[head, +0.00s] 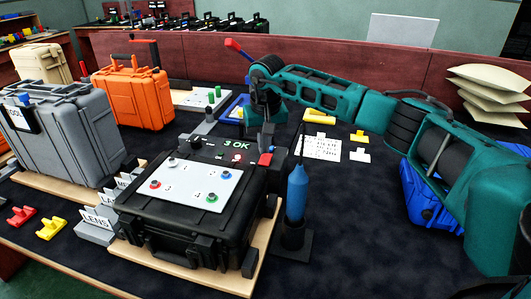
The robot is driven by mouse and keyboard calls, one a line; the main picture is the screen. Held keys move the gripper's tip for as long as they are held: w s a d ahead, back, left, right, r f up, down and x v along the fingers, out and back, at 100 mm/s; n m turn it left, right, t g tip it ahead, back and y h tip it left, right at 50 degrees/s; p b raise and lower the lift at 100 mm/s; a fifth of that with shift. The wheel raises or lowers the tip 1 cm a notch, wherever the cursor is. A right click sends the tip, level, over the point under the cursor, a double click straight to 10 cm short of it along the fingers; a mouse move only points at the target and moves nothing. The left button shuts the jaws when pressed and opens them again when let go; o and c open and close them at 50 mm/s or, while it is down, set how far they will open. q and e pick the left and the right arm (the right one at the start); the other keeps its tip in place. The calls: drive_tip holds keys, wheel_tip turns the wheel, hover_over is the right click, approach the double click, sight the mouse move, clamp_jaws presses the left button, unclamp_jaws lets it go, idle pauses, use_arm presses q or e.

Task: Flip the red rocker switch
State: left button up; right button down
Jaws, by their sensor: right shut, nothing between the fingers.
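The red rocker switch (265,159) appears as a small red block at the back right of the black case's panel. The black case (190,245) sits on a wooden board and carries a light plate with coloured knobs. A green readout (236,144) behind the plate reads "3 OK". My right gripper (267,146) comes down from the teal arm and points downward, shut and empty. Its tips appear just above and behind the switch; I cannot tell whether they touch it. Which way the switch is tilted is too small to see. My left gripper is not in view.
A blue screwdriver-like tool (297,190) stands in a black holder just right of the case. A grey case (70,140) and an orange case (131,95) stand at the left. A white card (321,147) lies behind. Dark mat at the front right is clear.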

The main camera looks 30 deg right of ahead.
wheel_tip(320, 180, up, 4)
drive_tip(key=p, duration=0.3)
drive_tip(key=shift+r, duration=0.15)
idle(0.4)
